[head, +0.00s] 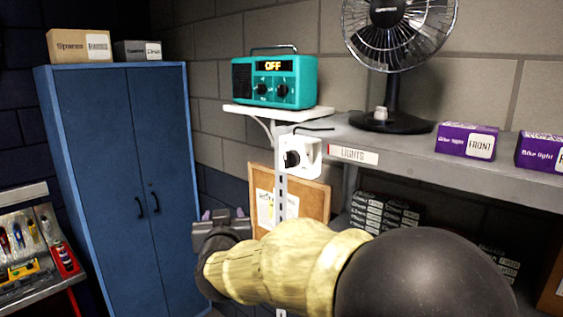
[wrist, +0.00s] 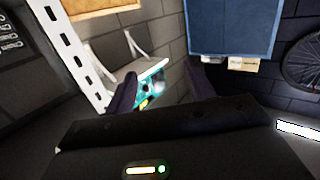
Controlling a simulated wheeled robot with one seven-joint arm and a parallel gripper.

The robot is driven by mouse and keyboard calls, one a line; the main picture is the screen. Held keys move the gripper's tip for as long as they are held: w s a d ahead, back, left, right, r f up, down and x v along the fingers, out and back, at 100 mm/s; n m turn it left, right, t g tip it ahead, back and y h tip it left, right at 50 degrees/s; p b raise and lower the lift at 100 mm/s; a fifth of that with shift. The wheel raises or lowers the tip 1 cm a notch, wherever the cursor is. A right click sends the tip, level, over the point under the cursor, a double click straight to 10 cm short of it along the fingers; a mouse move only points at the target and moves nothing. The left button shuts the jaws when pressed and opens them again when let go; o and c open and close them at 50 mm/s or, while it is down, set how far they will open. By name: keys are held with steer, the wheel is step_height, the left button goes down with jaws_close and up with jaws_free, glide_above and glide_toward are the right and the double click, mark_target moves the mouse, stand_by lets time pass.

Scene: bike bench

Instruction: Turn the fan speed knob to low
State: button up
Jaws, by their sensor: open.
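The black desk fan (head: 391,75) stands on the grey shelf at the upper right in the head view; its top is cut off by the picture edge. A small pale knob (head: 380,113) shows on the fan's base. Its setting is too small to read. My gripper (head: 222,214) is low in the head view, left of and well below the fan, touching nothing. In the wrist view my gripper (wrist: 160,97) is open and empty, with the teal radio visible beyond the fingers. The fan does not show in the wrist view.
The teal radio (head: 275,80), reading OFF, sits on a white bracket shelf (head: 279,110). A white box with a black dial (head: 300,157) is on the upright near a LIGHTS label (head: 353,155). Purple bike light boxes (head: 467,141) stand right of the fan. A blue cabinet (head: 125,190) is left.

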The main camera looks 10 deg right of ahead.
steer(key=s+a+r+m+h, duration=0.1)
steer(key=s+r+m+h, duration=0.1)
steer(key=r+m+h, duration=0.3)
steer(key=s+r+m+h, duration=0.1)
steer(key=s+r+h, duration=0.1)
steer(key=r+h, duration=0.3)
steer(key=s+r+m+g+h, duration=0.2)
steer(key=s+m+g+h, duration=0.1)
steer(key=s+g, duration=0.3)
steer(key=s+m, duration=0.1)
steer(key=s, duration=0.1)
steer(key=shift+s+a+r+h+p, duration=0.2)
steer(key=shift+s+a+h+p, duration=0.15)
steer(key=shift+s+a+h, duration=0.05)
